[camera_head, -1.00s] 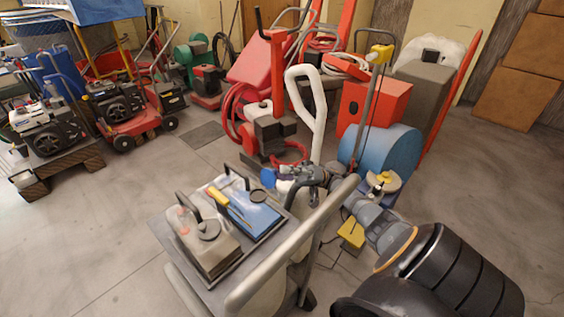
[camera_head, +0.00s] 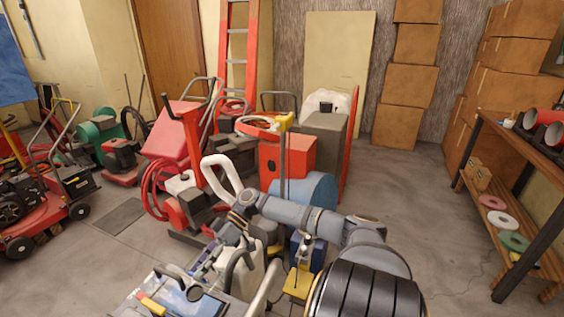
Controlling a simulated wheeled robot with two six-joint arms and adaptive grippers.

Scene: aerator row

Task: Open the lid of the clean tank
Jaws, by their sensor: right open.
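A machine with a flat grey top (camera_head: 132,302) is at the bottom of the head view, cut off by the frame edge. On it a blue lid-like panel (camera_head: 205,305) and a dark arched handle (camera_head: 172,278) show. I cannot tell for sure which part is the clean tank's lid. My right gripper (camera_head: 213,262) points down above the far side of this machine, open and with nothing visible in it. Whether it touches anything is unclear. A yellow-handled tool (camera_head: 152,305) lies on the machine top. My left gripper is not in view.
A thick pale push bar (camera_head: 264,295) rises beside my right arm. Behind stand a red cabinet (camera_head: 287,156), a blue drum (camera_head: 312,190) and a white loop handle (camera_head: 221,176). A wooden shelf (camera_head: 520,145) is at right.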

